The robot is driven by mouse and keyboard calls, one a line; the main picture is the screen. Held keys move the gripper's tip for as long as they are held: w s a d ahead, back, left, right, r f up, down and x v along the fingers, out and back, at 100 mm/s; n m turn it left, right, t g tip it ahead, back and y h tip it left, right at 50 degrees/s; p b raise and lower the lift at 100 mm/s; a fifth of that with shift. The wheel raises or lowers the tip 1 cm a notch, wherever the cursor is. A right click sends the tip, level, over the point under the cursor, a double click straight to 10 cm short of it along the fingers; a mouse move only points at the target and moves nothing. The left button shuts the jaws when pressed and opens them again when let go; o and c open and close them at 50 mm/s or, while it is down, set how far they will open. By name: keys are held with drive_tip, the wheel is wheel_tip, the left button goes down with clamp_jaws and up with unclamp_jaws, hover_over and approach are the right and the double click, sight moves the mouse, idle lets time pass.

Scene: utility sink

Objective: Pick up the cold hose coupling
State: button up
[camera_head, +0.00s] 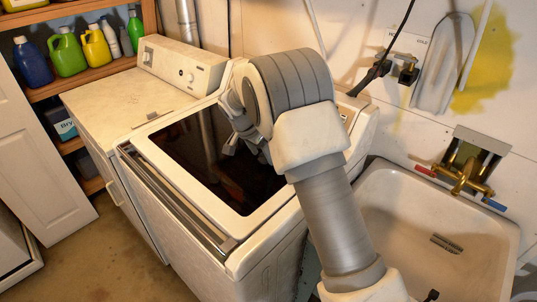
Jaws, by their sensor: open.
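My gripper (243,146) hangs over the dark top of the white washer (255,262), at its back right part. My arm's wrist hides part of it, and the fingers look apart with nothing seen between them. I cannot make out a cold hose coupling for certain. My arm hides part of the washer's back right area.
A white sink (385,190) stands at the right, with a brass faucet (467,178) bearing red and blue handles. A second white appliance (125,97) stands left of the washer. Shelves with several bottles (68,52) are at the upper left. Floor shows at the lower left.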

clamp_jaws()
idle(0.4)
